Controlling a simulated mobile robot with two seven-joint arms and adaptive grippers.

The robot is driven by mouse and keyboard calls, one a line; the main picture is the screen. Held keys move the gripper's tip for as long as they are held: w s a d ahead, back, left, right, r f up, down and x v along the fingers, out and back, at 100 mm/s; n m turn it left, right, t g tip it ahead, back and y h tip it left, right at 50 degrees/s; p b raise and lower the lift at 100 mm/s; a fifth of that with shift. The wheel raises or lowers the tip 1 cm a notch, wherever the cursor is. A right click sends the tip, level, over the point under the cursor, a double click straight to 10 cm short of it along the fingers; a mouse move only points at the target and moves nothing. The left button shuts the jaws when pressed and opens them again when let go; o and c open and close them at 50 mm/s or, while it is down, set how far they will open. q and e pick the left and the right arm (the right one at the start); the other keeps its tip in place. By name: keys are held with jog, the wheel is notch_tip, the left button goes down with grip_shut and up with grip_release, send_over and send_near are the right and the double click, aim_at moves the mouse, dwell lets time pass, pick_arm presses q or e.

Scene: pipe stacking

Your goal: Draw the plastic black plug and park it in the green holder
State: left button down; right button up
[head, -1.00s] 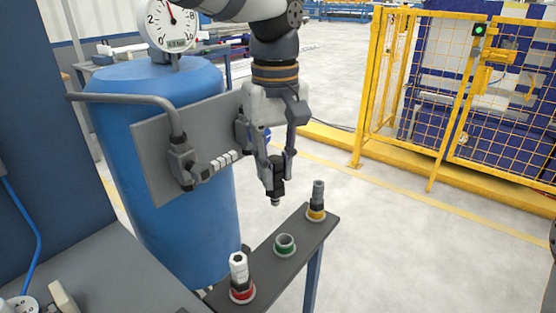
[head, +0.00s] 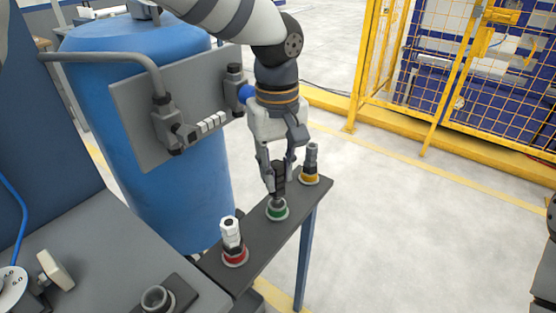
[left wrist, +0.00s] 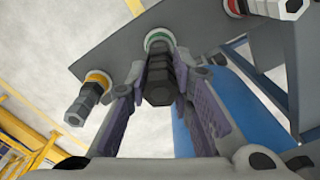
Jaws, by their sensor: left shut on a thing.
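My left gripper (head: 275,180) is shut on the black plug (head: 279,182), which hangs upright between its fingers. The green holder (head: 277,211) is the middle one on the narrow dark shelf. The plug's lower end is at the green holder's opening; how deep it sits is hard to tell. In the left wrist view the gripper (left wrist: 160,88) has a finger on each side of the plug (left wrist: 160,75), and the green ring (left wrist: 158,38) shows just beyond it. My right gripper is not in view.
The shelf (head: 258,238) also bears a red holder (head: 235,258) with a white plug (head: 231,233) and a yellow holder (head: 309,179) with a grey plug (head: 312,157). A blue tank (head: 165,200) with a grey panel (head: 140,130) stands behind left. Open floor lies right.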

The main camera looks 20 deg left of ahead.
aim_at(277, 183)
pick_arm(q)
jog(key=shift+f, duration=0.15)
dwell(0.5)
jog(key=shift+f, duration=0.4)
jog(key=shift+f, duration=1)
dwell(0.4)
jog(key=c, duration=1.3)
grip_release()
jog(key=shift+c, duration=0.2)
jog(key=shift+r, duration=0.1)
